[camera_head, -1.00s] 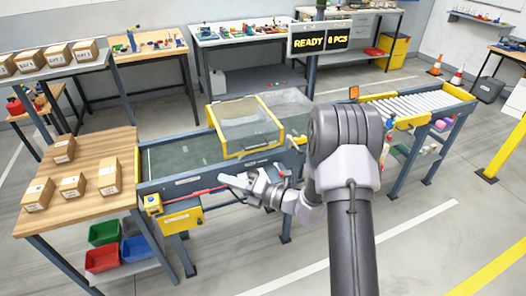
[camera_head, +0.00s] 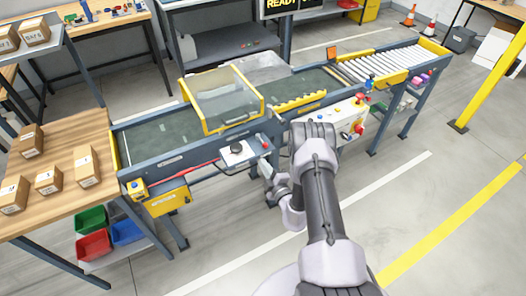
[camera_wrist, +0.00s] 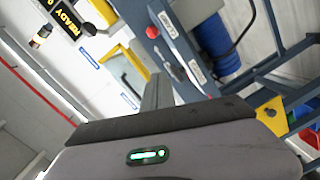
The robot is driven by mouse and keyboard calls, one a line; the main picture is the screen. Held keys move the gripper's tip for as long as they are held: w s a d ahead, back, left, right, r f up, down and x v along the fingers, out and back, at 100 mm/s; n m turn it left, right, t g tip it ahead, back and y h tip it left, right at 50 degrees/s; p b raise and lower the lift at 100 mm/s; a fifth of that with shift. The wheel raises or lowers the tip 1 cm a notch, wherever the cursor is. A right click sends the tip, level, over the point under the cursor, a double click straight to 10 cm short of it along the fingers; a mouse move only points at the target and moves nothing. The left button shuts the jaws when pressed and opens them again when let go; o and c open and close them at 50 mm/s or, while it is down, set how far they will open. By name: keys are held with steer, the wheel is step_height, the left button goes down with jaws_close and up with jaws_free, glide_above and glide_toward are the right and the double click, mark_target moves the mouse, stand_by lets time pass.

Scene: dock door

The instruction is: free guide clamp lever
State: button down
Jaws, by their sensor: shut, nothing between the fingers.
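My gripper (camera_head: 267,168) is in front of the conveyor's near side, just right of a light grey plate with a black round knob (camera_head: 236,149). In the wrist view my gripper (camera_wrist: 157,92) appears shut, with nothing seen held. A red knob (camera_wrist: 153,32) sits beyond the fingers on a dark blue bar with white labels, apart from them. I cannot tell for sure which part is the guide clamp lever; my wrist may hide some of it in the head view.
The conveyor (camera_head: 160,135) carries a clear hood with a yellow frame (camera_head: 210,127). A white panel with buttons (camera_head: 345,122) is right of my arm. A wooden table with boxes (camera_head: 70,210) stands left. The floor in front is open. A blue coil (camera_wrist: 215,40) shows in the wrist view.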

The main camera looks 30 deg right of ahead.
mark_target(262, 151)
steer(key=w, duration=0.2)
steer(key=w+b, duration=0.1)
steer(key=w, duration=0.2)
steer(key=w+f+b, duration=0.1)
steer(key=w, duration=0.1)
steer(key=shift+w, duration=0.35)
steer(key=d, duration=0.1)
steer(key=d+f+b, duration=0.1)
steer(key=w+d, duration=0.1)
steer(key=shift+d+f, duration=0.15)
steer(key=shift+d, duration=0.25)
steer(key=shift+d+b, duration=0.1)
steer(key=shift+b, duration=0.3)
